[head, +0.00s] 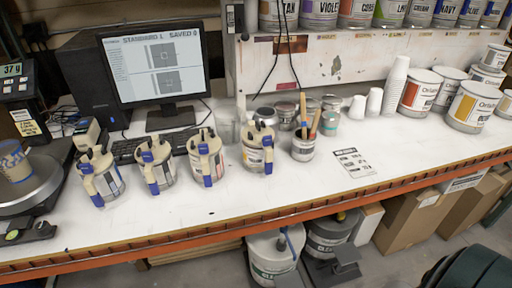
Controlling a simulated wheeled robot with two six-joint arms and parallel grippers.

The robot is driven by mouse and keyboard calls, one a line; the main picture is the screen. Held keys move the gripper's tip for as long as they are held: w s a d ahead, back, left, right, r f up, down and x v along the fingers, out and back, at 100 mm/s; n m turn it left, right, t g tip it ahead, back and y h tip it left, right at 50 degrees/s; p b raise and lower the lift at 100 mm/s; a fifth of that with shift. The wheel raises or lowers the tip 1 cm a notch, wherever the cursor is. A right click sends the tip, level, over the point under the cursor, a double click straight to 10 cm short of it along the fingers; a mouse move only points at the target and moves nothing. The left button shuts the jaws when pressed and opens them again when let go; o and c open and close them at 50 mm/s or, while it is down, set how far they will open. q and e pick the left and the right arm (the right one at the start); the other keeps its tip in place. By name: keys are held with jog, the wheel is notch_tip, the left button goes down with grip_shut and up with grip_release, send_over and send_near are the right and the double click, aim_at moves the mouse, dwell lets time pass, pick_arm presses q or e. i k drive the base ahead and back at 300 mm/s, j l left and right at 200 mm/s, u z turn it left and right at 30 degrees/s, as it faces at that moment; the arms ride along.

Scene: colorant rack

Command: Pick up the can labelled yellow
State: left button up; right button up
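Several cans with cream tops and blue clamp-like parts stand in a row on the white bench. The leftmost can (111,181) shows a bluish label band, and the second can (160,176) has a band I cannot make out. The third can (207,167) has a red band. The fourth can (256,158) seems to have an orange-yellow patch on its label. No readable label says yellow, so I cannot tell which can is the yellow one. Neither of my grippers is in view.
A monitor (157,66) and keyboard (139,146) stand behind the row. A can of sticks (303,150), stacked cups (395,84) and larger labelled tubs (473,106) are to the right. A scale (33,189) is at left.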

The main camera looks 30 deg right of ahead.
aim_at(257, 159)
jog(key=l, duration=0.4)
jog(key=k+l, duration=0.15)
jog(key=l, duration=0.25)
jog(key=l+u, duration=0.1)
jog(key=l, duration=0.35)
jog(key=k, duration=0.05)
